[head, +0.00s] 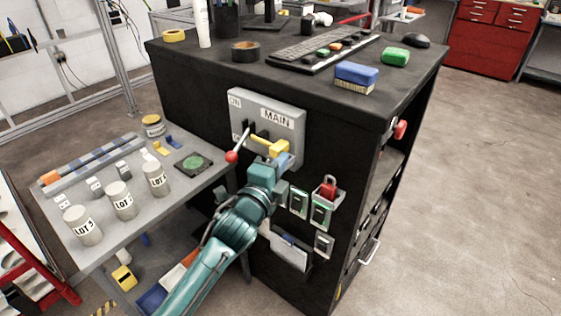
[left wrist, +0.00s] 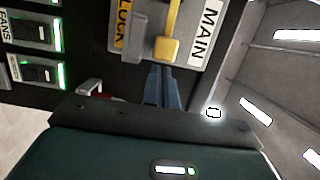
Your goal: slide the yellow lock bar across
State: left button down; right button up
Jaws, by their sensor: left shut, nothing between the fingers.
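The yellow lock bar (head: 272,146) lies across the lower part of the grey MAIN panel (head: 285,114) on the black cabinet's side. It ends in a yellow block at its right. In the left wrist view the bar (left wrist: 174,18) runs down to the block, beside the LOCK and MAIN labels. My left gripper (head: 284,160) is shut and empty, its tips right at the block. In the left wrist view the closed blue-grey fingers (left wrist: 163,72) meet the block's lower edge; I cannot tell whether they touch it. My right gripper is not in view.
A lever with a red knob (head: 232,157) sticks out from the panel, left of my gripper. Small switch boxes (head: 320,212) are mounted below right. A grey side table (head: 120,235) with labelled cans stands at the left. Open floor lies at the right.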

pick_arm(q)
jog(key=shift+w+a+r+p, duration=0.1)
jog(key=shift+w+a+p, duration=0.05)
jog(key=shift+w+a, duration=0.45)
jog(key=shift+w+a+f+p, duration=0.1)
jog(key=shift+w+a+p, duration=0.2)
jog(key=shift+a, duration=0.45)
jog(key=shift+w+a+r+p, duration=0.1)
jog(key=shift+w+a, duration=0.45)
jog(key=shift+a, duration=0.15)
